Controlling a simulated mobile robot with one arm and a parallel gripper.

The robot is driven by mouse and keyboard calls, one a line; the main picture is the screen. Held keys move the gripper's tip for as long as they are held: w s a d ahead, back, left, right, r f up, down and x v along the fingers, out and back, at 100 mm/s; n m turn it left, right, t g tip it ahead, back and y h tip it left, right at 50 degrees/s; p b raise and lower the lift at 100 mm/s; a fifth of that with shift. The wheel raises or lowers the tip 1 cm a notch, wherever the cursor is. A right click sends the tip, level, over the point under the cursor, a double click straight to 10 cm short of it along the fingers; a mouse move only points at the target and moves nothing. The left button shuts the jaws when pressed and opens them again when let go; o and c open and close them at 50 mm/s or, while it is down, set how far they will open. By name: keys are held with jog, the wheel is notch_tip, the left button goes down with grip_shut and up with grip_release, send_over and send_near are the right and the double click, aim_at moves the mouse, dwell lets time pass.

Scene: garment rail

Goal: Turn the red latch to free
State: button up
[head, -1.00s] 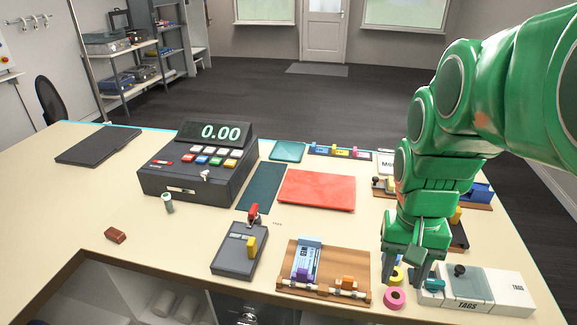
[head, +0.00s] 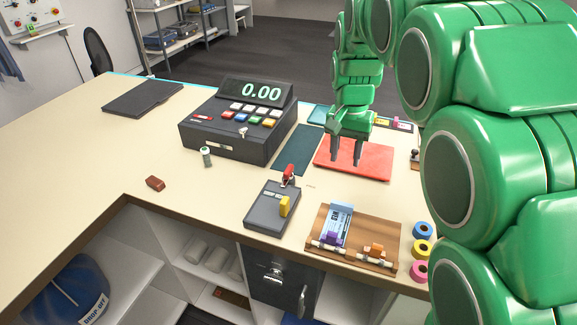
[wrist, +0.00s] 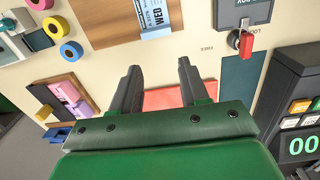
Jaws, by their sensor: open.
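The red latch (head: 289,172) stands at the far end of a dark grey box (head: 262,214) with a yellow knob (head: 284,206). In the wrist view the red latch (wrist: 241,42) shows at upper right, beside the box end, with small lettering on the counter to its left that seems to read "FREE". Which setting the latch is at, I cannot tell. My gripper (head: 346,160) hangs over the red mat, right of the latch and apart from it. Its two dark fingers (wrist: 160,75) are spread and empty.
The cash register (head: 235,125) stands behind and left of the latch. A dark green mat (head: 297,150) and the red mat (head: 375,165) lie behind it. A wooden board (head: 370,240) with a blue ticket is at right, with coloured tape rolls (head: 421,248) beyond.

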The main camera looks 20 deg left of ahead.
send_over(289, 168)
jog(key=shift+n, duration=0.3)
jog(key=f, duration=0.4)
jog(key=shift+s+d+f, duration=0.15)
jog(key=shift+d+f, duration=0.15)
jog(key=shift+d, duration=0.1)
jog(key=shift+a+f, duration=0.25)
jog(key=shift+a, duration=0.25)
jog(key=shift+f, duration=3.85)
grip_shut()
